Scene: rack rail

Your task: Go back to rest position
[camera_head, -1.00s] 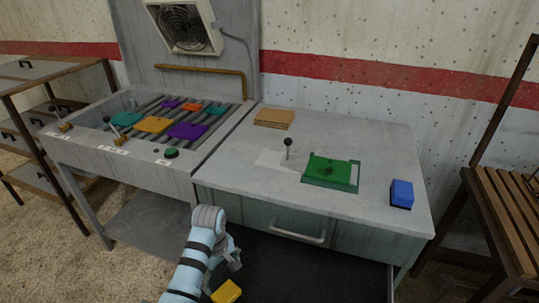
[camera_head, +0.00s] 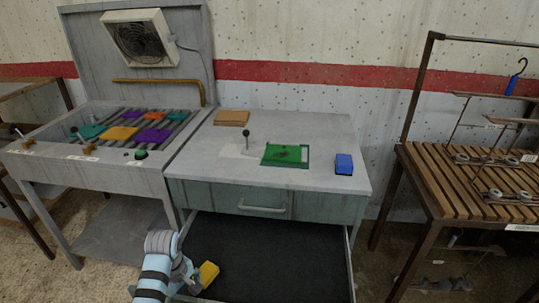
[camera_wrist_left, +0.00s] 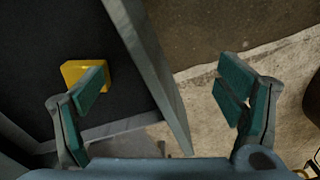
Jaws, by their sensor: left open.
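My left arm comes in at the bottom of the head view, in front of the open drawer. Its gripper (camera_head: 188,282) is low and partly hidden by the arm. The block also shows in the head view (camera_head: 209,273). The drawer wall (camera_wrist_left: 155,75) runs between the two fingers in the picture. My right gripper is not in view.
The grey worktop (camera_head: 318,138) carries a green plate (camera_head: 285,155), a blue block (camera_head: 344,164) and a brown stack (camera_head: 232,118). The open drawer (camera_head: 265,260) extends below it. A roller table (camera_head: 140,125) stands left, a wooden slatted rack (camera_head: 465,190) right.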

